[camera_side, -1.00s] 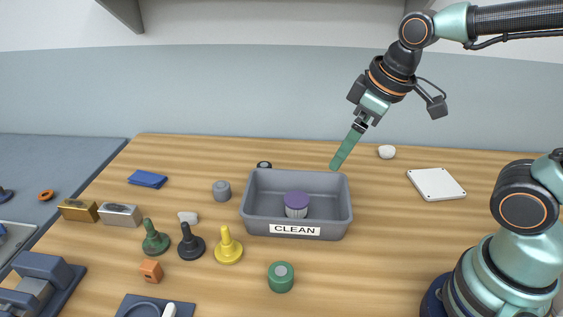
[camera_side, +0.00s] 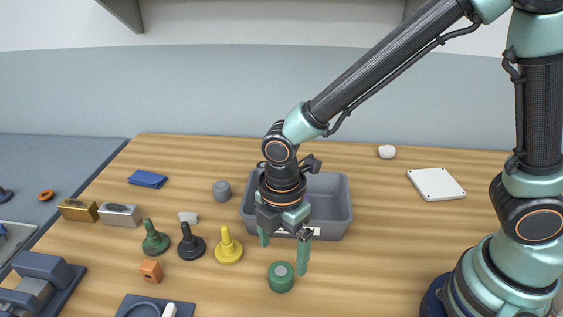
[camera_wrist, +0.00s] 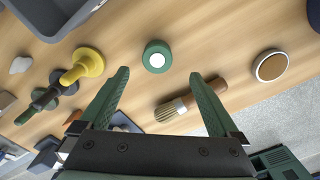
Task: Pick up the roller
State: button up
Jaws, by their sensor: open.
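A short green cylinder with a grey disc on top (camera_side: 281,277) stands upright on the wooden table in front of the grey tray. It also shows in the wrist view (camera_wrist: 155,57), just beyond the gap between my fingertips. I cannot tell for sure whether it is the roller. My gripper (camera_side: 283,256) points down, open and empty, with its two green fingers spread above and behind the cylinder. In the wrist view my gripper (camera_wrist: 159,76) has nothing between its fingers. The purple-topped piece in the tray is mostly hidden behind my gripper.
The grey tray (camera_side: 335,205) stands right behind my gripper. A yellow peg (camera_side: 228,250), a dark peg (camera_side: 191,246) and a green peg (camera_side: 154,241) stand to the left. The wrist view shows a brush (camera_wrist: 205,98) near the right finger and a round piece (camera_wrist: 271,66).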

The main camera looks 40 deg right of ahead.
aim_at(280, 271)
jog(key=shift+w+f, duration=0.15)
jog(key=shift+f, duration=1.8)
jog(key=shift+w+f, duration=0.1)
jog(key=shift+f, duration=1.8)
jog(key=c, duration=1.5)
jog(key=shift+r, duration=0.15)
